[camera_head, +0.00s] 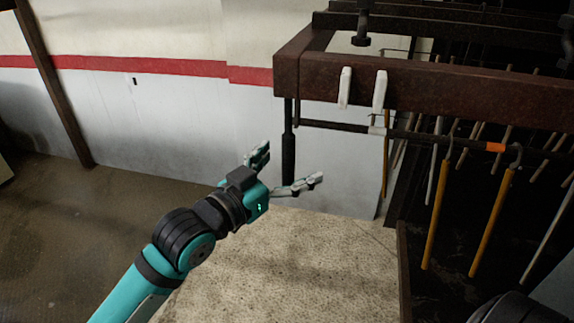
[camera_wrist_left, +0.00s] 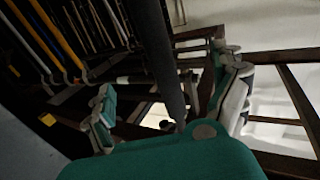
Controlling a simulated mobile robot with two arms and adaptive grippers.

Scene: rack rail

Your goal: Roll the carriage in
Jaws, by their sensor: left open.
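My left gripper (camera_head: 290,162) reaches in from the lower left, open, with its two fingers spread on either side of a dark upright handle (camera_head: 288,150). The handle hangs below the end of a rusty beam (camera_head: 430,92). In the left wrist view the handle (camera_wrist_left: 163,55) runs down between the open fingers (camera_wrist_left: 168,85); contact cannot be made out. A dark horizontal bar (camera_head: 340,126) with a pale band and an orange band (camera_head: 496,147) runs right from near the handle. Which part is the carriage is not clear. My right gripper is not in view.
Yellow rods (camera_head: 436,215) hang on hooks under the rack at the right, with several thinner rods behind. Two white tabs (camera_head: 345,87) (camera_head: 380,91) sit on the beam's face. A speckled pale surface (camera_head: 290,270) lies below the gripper. Open floor (camera_head: 70,240) is at the left.

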